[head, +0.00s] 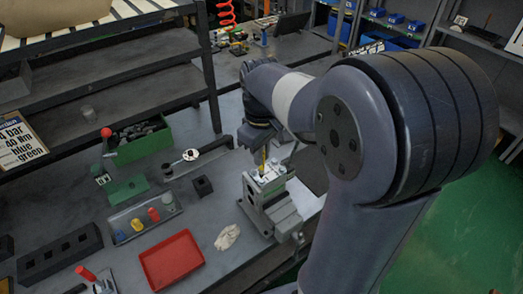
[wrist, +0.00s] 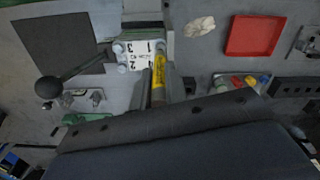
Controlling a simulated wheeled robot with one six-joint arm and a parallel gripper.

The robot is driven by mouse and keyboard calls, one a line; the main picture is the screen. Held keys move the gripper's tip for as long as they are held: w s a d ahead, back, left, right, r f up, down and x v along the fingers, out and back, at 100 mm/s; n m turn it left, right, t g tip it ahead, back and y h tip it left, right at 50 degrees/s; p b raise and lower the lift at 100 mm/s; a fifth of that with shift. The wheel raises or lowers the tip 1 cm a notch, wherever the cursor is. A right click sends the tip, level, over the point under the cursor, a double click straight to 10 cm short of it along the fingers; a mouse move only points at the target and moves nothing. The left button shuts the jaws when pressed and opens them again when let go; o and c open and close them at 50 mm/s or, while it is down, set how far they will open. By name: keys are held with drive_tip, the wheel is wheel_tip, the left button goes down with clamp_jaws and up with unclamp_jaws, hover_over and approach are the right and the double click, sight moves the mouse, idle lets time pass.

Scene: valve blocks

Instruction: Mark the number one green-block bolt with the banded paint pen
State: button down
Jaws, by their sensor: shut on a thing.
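My gripper (head: 259,143) is shut on a yellow paint pen (wrist: 159,68) with a dark band, and holds it tip-down. It also shows in the wrist view (wrist: 158,88). Below the pen, a block with a white numbered plate (wrist: 138,54) sits in a grey vise (head: 272,212); a little green shows at its edge. The plate carries numerals, with pale bolt heads near its corners. The pen's tip end is by the bolt (wrist: 160,46) beside the numeral 1. I cannot tell whether it touches, and the pen partly hides that corner.
A red tray (head: 171,260), a crumpled rag (head: 227,237) and a rack of coloured pieces (head: 146,218) lie left of the vise. A green bin (head: 142,140) and a flat green block (head: 127,189) stand further left. The vise's black-knobbed handle (wrist: 48,88) sticks out.

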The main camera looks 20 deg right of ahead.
drive_tip(key=shift+f, duration=0.3)
idle(0.5)
idle(0.4)
wheel_tip(320, 180, up, 5)
drive_tip(key=p, duration=0.4)
drive_tip(key=shift+r, duration=0.15)
